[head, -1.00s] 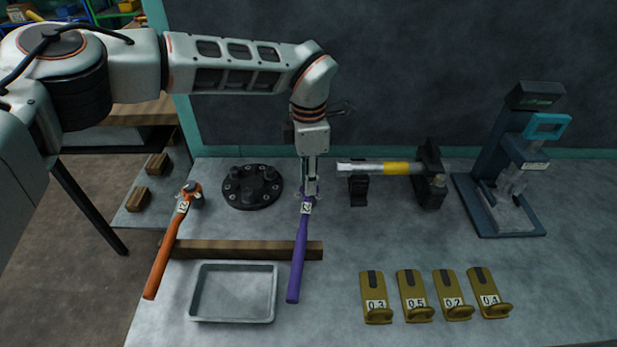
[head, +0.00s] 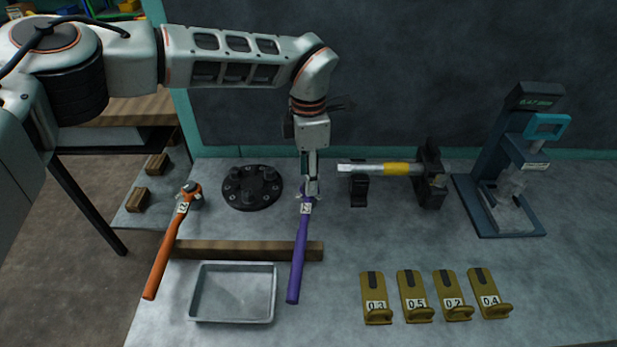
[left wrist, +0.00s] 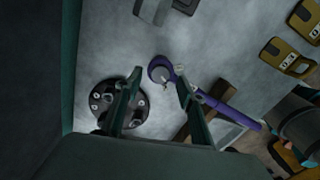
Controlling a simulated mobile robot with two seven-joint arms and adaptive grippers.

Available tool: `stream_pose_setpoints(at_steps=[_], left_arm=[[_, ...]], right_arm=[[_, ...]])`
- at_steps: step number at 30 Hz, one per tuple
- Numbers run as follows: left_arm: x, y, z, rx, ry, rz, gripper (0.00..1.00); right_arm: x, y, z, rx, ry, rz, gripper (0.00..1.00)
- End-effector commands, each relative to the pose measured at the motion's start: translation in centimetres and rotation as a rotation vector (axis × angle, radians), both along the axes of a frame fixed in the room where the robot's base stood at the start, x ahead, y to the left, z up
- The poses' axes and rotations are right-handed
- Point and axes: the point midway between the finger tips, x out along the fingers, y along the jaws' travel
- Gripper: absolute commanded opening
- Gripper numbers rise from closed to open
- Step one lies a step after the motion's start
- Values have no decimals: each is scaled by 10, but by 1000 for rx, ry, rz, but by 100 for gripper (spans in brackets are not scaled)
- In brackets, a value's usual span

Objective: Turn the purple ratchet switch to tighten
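The purple ratchet (head: 299,262) lies with its handle across the wooden bar, its head end away from me and a white label near the head. My left gripper (head: 310,190) points down at the head end and partly hides it. In the left wrist view, the purple ratchet (left wrist: 218,103) shows its round head with a small switch just beyond the fingertips. The left gripper (left wrist: 158,82) is open there, one finger on each side of the head's line. I cannot tell whether a finger touches the switch. My right gripper is in neither view.
An orange ratchet (head: 166,246) leans on the wooden bar (head: 232,250) at left. A grey tray (head: 234,293) lies in front. A black round flange (head: 251,187) stands behind. A clamped torque tool (head: 387,168), a blue press-like tester (head: 500,185) and labelled brass hooks (head: 415,295) are to the right.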

Motion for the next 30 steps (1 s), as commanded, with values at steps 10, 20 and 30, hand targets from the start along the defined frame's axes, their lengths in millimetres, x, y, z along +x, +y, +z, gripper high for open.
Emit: stream_pose_setpoints(at_steps=[10, 20, 30], left_arm=[[1, 0, 71, 0, -5, 2, 39], [0, 0, 106, -1, -1, 1, 39], [0, 0, 107, -1, -1, 2, 39]], right_arm=[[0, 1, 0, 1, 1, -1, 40], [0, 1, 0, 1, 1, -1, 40], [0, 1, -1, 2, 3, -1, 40]])
